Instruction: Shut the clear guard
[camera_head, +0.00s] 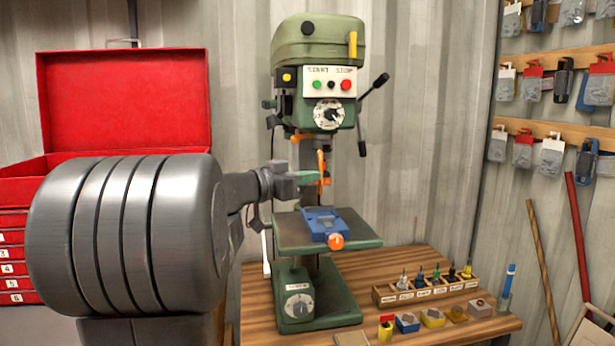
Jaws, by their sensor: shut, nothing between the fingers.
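A green drill press (318,75) stands on the wooden bench. Below its head, at the spindle, is an orange upright part (322,165), which looks like the edge or handle of the clear guard. The clear panel itself is too faint to make out, so I cannot tell how far open it stands. My gripper (316,178) is shut and empty, reaching in from the left at the height of the orange part. Its tips are at or just beside the orange part; contact is not clear. My arm hides some of the area left of the spindle.
A blue vise (325,222) with an orange knob sits on the drill table (285,232) below my gripper. A bit rack (430,285) and several small blocks stand on the bench (400,262). An open red toolbox (125,100) is behind my arm.

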